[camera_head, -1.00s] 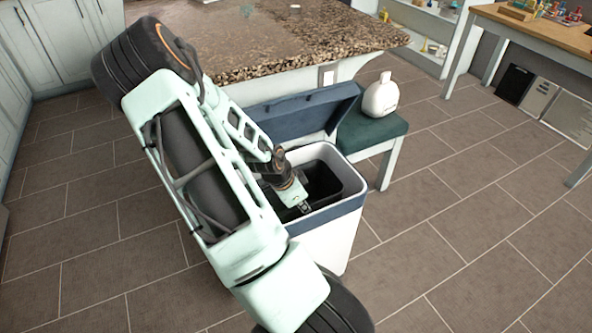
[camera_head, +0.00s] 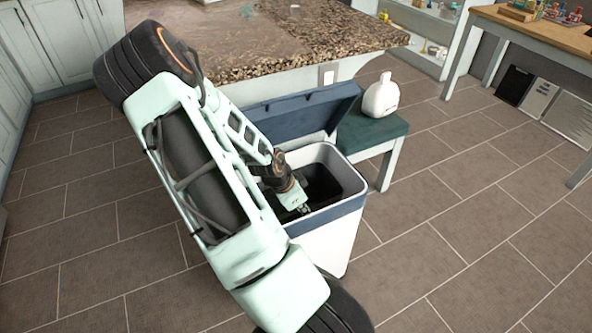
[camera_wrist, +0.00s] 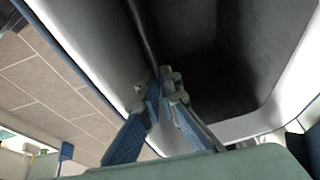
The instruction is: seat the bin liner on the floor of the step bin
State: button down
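The step bin (camera_head: 327,243) is white with a blue-grey band, and its blue lid (camera_head: 290,112) stands open at the back. The dark bin liner (camera_head: 325,183) is inside the bin, its upper part below the bin's rim. My gripper (camera_head: 304,210) reaches down into the mouth near the front wall. In the wrist view my gripper (camera_wrist: 163,84) has its blue fingers close together, with the liner's thin dark edge (camera_wrist: 147,38) running between the tips. The liner's bottom and the bin floor are hidden.
A green-topped stool (camera_head: 372,133) with a white jug (camera_head: 381,96) stands right behind the bin. A granite-topped counter (camera_head: 270,40) is at the back. A wooden table (camera_head: 540,28) stands at the far right. The tiled floor (camera_head: 450,235) on the right is clear.

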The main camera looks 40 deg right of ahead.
dwell(0.5)
jog(key=c, duration=2.1)
grip_release()
jog(key=shift+f, duration=0.1)
jog(key=o, duration=0.4)
jog(key=shift+s, duration=0.15)
jog(key=shift+s+a+f, duration=0.1)
jog(key=shift+s, duration=0.05)
jog(key=shift+c, duration=0.5)
jog(key=shift+r, duration=0.3)
jog(key=shift+o, duration=1.1)
jog(key=shift+p+v, duration=0.85)
jog(key=shift+p, duration=0.15)
jog(key=p+v, duration=0.4)
jog(key=v, duration=0.1)
jog(key=shift+w+p, duration=0.25)
jog(key=shift+p, duration=0.1)
